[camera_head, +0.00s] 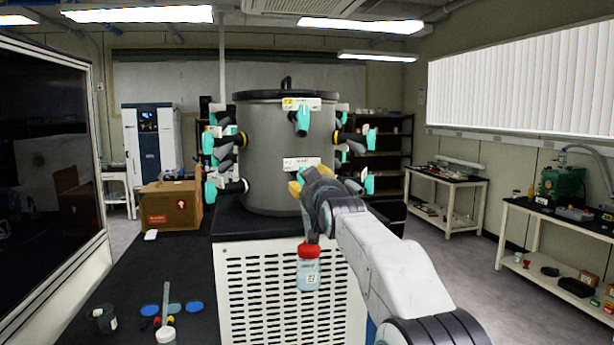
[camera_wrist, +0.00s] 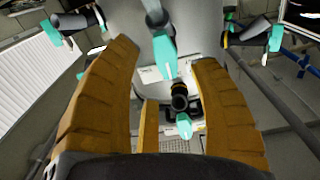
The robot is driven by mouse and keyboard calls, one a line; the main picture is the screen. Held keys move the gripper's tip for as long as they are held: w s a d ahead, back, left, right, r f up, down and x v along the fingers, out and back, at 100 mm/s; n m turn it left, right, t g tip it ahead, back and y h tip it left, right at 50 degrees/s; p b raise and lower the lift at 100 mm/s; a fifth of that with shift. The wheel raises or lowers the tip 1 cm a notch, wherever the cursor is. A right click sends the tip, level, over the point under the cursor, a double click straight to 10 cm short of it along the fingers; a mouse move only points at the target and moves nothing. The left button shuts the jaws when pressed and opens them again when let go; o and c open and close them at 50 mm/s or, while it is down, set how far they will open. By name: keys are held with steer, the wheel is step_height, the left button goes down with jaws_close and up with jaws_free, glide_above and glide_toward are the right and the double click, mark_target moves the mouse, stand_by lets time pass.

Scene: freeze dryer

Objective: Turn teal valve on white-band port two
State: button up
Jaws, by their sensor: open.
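A grey drum (camera_head: 272,135) carries several ports with teal valves. The upper front port has a teal valve (camera_head: 302,120) under a white label. A lower white label (camera_head: 300,163) sits just above my gripper (camera_head: 299,188), which hides the port below it. In the wrist view my gripper (camera_wrist: 168,105) is open, with brown-yellow fingers spread wide and nothing between them. Beyond the fingers show a long teal valve (camera_wrist: 163,55), a black port end (camera_wrist: 180,98) and a smaller teal valve (camera_wrist: 184,125). I cannot make out the band colour on these ports.
A clear bottle with a red cap (camera_head: 309,270) shows below my gripper, before the white perforated cabinet (camera_head: 250,290). More teal-handled ports (camera_head: 368,138) stick out at the drum's sides. A cardboard box (camera_head: 170,205) stands on the dark bench at left. Open floor lies at right.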

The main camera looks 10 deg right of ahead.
steer(key=shift+w+r+p, duration=0.15)
steer(key=shift+w+p, duration=1.5)
steer(key=shift+p, duration=0.5)
steer(key=shift+w+f+p, duration=0.2)
steer(key=shift+w+p, duration=0.65)
steer(key=shift+w, duration=0.45)
jaws_close()
